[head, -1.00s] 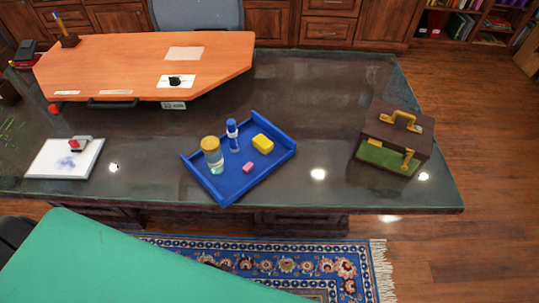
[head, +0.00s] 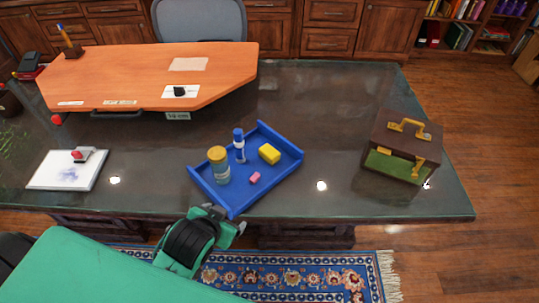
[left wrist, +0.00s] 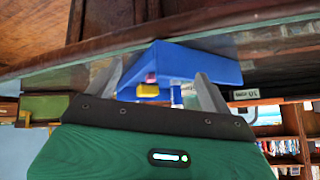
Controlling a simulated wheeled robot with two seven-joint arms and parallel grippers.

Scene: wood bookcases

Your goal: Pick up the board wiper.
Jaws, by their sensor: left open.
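A small red-and-white block (head: 83,154), which may be the board wiper, sits on a white board (head: 50,181) with blue smudges at the left of the dark desk. A yellow block (head: 269,153), also wiper-like, lies in a blue tray (head: 231,206) near the desk's front edge; I cannot tell which is the wiper. My left gripper (head: 226,217) is open and empty at the tray's near corner, by the desk's front edge. In the left wrist view, the tray (left wrist: 190,62) and yellow block (left wrist: 147,90) appear between and beyond the fingers (left wrist: 160,88). My right gripper is not in view.
The tray also holds a gold-lidded jar (head: 218,166), a blue-capped bottle (head: 239,146) and a pink eraser (head: 254,178). A brown case (head: 402,147) stands at the right. An orange board (head: 130,75) lies behind. The desk between tray and case is clear.

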